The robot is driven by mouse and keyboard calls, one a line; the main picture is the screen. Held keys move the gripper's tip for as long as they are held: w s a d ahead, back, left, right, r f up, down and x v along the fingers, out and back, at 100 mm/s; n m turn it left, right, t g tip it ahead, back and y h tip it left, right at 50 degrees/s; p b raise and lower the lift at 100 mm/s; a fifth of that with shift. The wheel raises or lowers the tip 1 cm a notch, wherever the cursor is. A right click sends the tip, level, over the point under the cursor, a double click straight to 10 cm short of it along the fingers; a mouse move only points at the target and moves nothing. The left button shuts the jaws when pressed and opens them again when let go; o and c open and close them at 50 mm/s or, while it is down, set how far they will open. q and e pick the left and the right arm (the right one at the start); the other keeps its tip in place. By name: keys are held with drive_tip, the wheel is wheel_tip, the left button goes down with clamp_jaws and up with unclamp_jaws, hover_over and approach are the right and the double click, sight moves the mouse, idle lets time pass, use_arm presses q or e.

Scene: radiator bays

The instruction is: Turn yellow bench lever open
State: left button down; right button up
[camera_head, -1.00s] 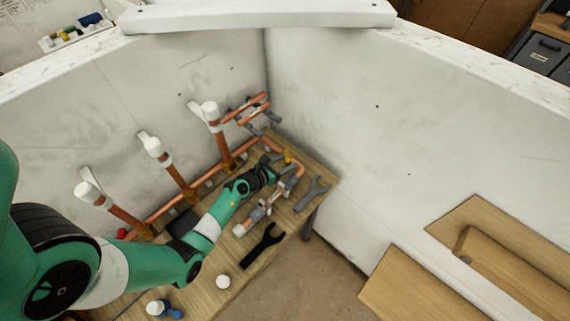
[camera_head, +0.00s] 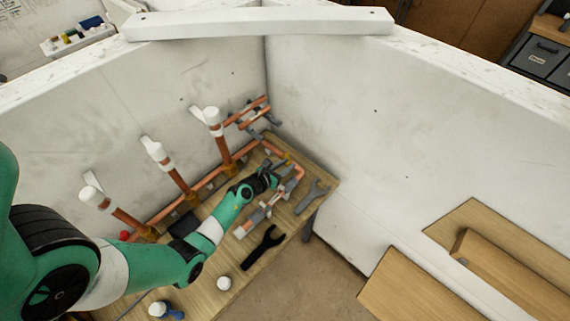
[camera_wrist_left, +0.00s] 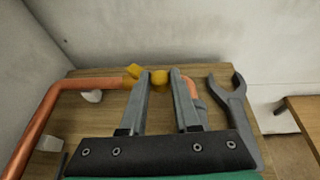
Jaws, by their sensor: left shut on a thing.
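The yellow lever (camera_wrist_left: 159,77) sits on the copper pipe run at the far end of the bench. In the left wrist view it shows between my left fingertips, and one yellow end sticks out to the left of them. My left gripper (camera_wrist_left: 160,80) is shut on it. In the head view my left gripper (camera_head: 281,170) is at the far right of the bench and largely covers the lever. The copper pipe (camera_wrist_left: 75,86) runs off to the left of the lever and bends towards me. My right gripper is in neither view.
A grey wrench (camera_head: 311,197) lies to the right of the gripper, and a black wrench (camera_head: 264,243) lies nearer. Upright copper pipes with white caps (camera_head: 212,116) stand along the left wall. A white cap (camera_head: 223,283) and a blue-and-white item (camera_head: 163,310) stand at the front.

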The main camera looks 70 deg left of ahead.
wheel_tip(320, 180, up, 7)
drive_tip(key=p, duration=0.6)
use_arm(q)
drive_tip(key=w+n+g+y+b, duration=0.1)
drive_tip(key=n+g+y, duration=0.1)
drive_tip(key=w+n+g+y+b, duration=0.2)
drive_tip(key=n, duration=0.1)
drive_tip(key=w+n+g+y+b, duration=0.1)
drive_tip(key=n+g+y, duration=0.1)
drive_tip(key=shift+w+d+f+n+b, duration=0.15)
drive_tip(key=shift+w+d+n+b, duration=0.05)
drive_tip(key=shift+d+n+b, duration=0.15)
drive_tip(key=shift+w+r+n+g+y+b, duration=0.25)
drive_tip(key=shift+n+g+b, duration=0.2)
drive_tip(key=shift+g+b, duration=0.3)
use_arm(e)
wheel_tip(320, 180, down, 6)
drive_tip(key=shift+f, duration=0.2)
use_arm(q)
drive_tip(key=shift+s, duration=0.1)
drive_tip(key=c, duration=0.6)
unclamp_jaws()
drive_tip(key=shift+a, duration=0.1)
drive_tip(key=shift+c, duration=0.2)
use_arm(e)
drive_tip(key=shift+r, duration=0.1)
